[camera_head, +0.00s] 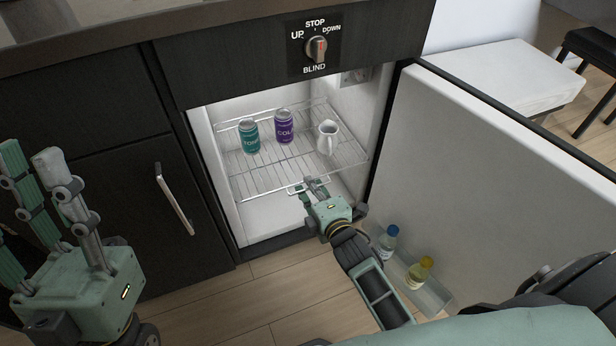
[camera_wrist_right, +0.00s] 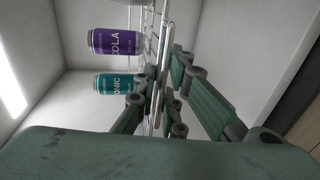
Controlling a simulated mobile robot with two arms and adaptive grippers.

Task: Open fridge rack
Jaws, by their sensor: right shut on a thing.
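The fridge rack (camera_head: 262,180) is a wire shelf inside the open fridge in the head view. A teal tonic can (camera_head: 249,136), a purple cola can (camera_head: 284,126) and a white jug (camera_head: 327,137) stand on it. My right gripper (camera_head: 310,187) is at the rack's front edge, shut on the rack at a small wire handle. In the right wrist view the fingers (camera_wrist_right: 160,95) lie on both sides of the rack wires (camera_wrist_right: 160,35), with the cola can (camera_wrist_right: 116,41) and tonic can (camera_wrist_right: 114,83) beyond. My left gripper (camera_head: 25,160) is raised at the left, open and empty.
The fridge door (camera_head: 490,150) stands wide open at the right, with a blue bottle (camera_head: 388,237) and a yellow bottle (camera_head: 420,272) in its low shelf. A dark cabinet with a metal handle (camera_head: 174,199) is left of the fridge. A knob (camera_head: 317,49) sits above.

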